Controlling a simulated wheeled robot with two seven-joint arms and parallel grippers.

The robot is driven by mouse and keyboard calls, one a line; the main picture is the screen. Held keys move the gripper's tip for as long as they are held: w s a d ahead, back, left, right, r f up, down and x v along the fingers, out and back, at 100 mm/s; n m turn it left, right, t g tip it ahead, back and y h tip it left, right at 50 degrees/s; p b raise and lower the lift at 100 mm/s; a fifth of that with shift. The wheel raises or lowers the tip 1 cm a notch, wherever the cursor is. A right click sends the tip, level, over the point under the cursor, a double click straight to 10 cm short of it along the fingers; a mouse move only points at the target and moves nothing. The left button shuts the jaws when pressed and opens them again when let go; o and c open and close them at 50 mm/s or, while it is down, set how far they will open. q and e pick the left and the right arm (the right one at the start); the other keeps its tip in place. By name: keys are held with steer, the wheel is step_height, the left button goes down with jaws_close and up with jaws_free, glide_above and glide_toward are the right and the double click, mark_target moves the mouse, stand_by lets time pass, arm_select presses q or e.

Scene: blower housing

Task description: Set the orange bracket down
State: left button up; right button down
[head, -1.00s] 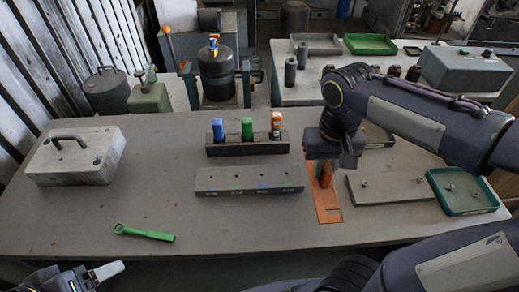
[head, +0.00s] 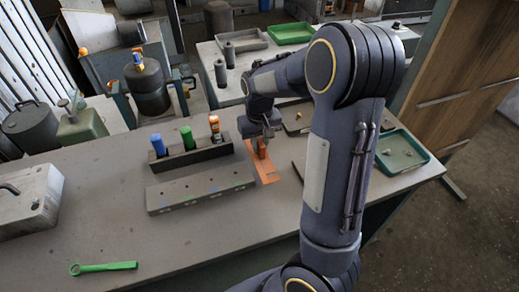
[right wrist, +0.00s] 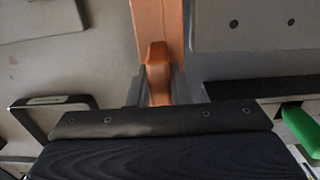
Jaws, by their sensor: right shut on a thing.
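The orange bracket (head: 265,172) has a flat base and an upright tab. In the head view it is at the right end of the long grey block, its base low at the table top; I cannot tell whether it bears fully on the table. My right gripper (head: 262,140) comes down over the tab from above. In the right wrist view the two fingers (right wrist: 157,82) close on either side of the orange tab (right wrist: 157,60). My right arm hides part of the table beyond. My left gripper is not in view.
A grey block (head: 200,192) with holes and a dark rack (head: 195,157) holding blue, green and orange-white items stand left of the bracket. A green wrench (head: 104,268) lies front left. A green tray (head: 402,150) is at the right. The front middle of the table is clear.

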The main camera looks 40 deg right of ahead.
mark_target(259, 151)
steer(key=shift+w+f, duration=0.1)
steer(key=shift+f, duration=1.5)
steer(key=shift+f, duration=0.15)
steer(key=c, duration=1.3)
jaws_free()
